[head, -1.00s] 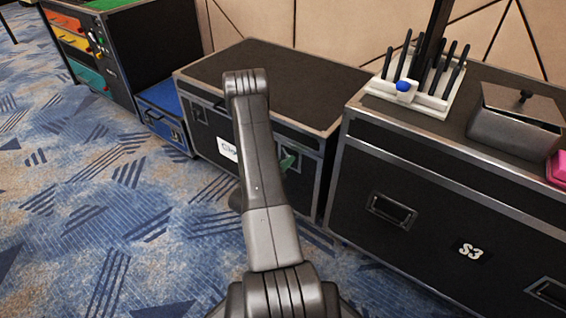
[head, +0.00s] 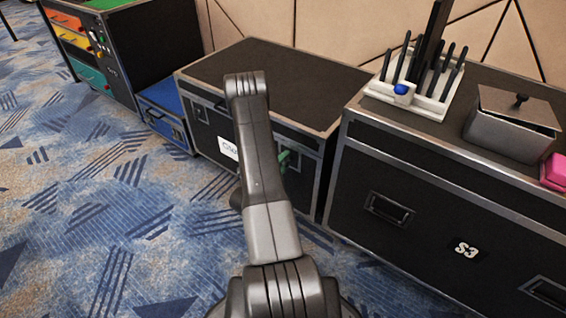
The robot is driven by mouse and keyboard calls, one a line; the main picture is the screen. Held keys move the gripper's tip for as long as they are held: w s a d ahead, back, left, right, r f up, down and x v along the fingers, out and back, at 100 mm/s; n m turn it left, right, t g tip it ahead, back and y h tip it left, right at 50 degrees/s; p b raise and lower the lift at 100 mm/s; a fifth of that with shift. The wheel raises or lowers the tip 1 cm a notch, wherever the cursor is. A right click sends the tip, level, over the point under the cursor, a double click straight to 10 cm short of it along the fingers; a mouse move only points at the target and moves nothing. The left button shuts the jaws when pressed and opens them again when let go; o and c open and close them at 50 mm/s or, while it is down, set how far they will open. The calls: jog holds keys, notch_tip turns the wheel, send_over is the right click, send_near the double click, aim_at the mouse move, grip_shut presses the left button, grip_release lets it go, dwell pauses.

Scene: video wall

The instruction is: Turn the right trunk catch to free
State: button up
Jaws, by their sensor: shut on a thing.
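The trunk is a black case (head: 270,70) with metal edges, standing by the wall. Its right catch (head: 284,159), a small green piece, shows on the front face just right of my arm. Part of the catch is hidden, so its exact setting is hard to read. My arm reaches up in front of the trunk and covers the middle of its front. My gripper is hidden behind my own arm link, so its fingers and their contact with the catch do not show. A white label (head: 228,148) sits left of my arm.
A larger black case (head: 430,200) marked S3 stands close on the right, with a white rack (head: 425,98), a lidded grey bin (head: 510,135) and a pink item (head: 554,170) on top. A blue case (head: 160,98) stands left. Patterned carpet (head: 90,200) is open at front left.

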jog(key=shift+n, duration=0.3)
dwell(0.4)
jog(key=o, duration=1)
jog(key=p+v, duration=0.2)
jog(key=v, duration=1.2)
jog(key=shift+p, duration=0.35)
jog(key=shift+w, duration=0.1)
jog(key=b+x, duration=0.2)
jog(key=x, duration=1.2)
jog(key=shift+b, duration=0.3)
